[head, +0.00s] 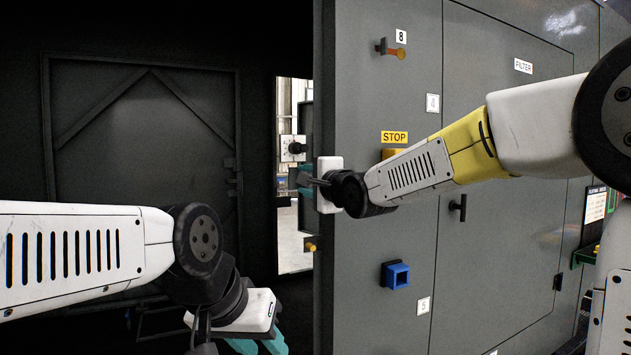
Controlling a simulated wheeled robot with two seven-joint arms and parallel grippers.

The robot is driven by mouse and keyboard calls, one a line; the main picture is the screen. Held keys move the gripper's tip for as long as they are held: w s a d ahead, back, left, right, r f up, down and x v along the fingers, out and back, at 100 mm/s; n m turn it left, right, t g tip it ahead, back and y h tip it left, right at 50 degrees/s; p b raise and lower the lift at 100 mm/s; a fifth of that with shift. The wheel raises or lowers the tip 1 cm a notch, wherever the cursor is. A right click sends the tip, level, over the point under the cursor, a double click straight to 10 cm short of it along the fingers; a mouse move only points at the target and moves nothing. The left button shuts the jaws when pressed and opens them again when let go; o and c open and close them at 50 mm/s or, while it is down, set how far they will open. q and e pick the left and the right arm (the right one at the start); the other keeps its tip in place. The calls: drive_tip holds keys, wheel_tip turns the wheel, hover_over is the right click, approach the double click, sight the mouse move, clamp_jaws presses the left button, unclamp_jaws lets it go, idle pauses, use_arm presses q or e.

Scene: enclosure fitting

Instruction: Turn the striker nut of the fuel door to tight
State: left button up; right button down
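I cannot make out a labelled fuel door or a striker nut for certain. A narrow opening (293,255) lies left of the grey panel's edge, with a dark door edge in it. A white plate with a dark round knob (296,148) shows there. My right gripper (303,180) reaches across the panel to this opening. Its teal fingers point left, partly hidden by its white body, and I cannot see what lies between them. My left gripper (262,346) is low at the bottom edge, with teal fingers partly cut off, apart from the panel.
The grey panel carries an orange-tipped switch (398,53), a STOP label (394,137), a blue square socket (397,275) and a dark handle (459,207). A yellow knob (311,246) sits at its left edge. A dark framed door (140,170) stands at the left.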

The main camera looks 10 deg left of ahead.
drive_tip(key=shift+f, duration=0.1)
idle(0.3)
drive_tip(key=c, duration=0.9)
unclamp_jaws()
drive_tip(key=v, duration=0.7)
drive_tip(key=shift+s+d, duration=0.25)
drive_tip(key=shift+s, duration=0.1)
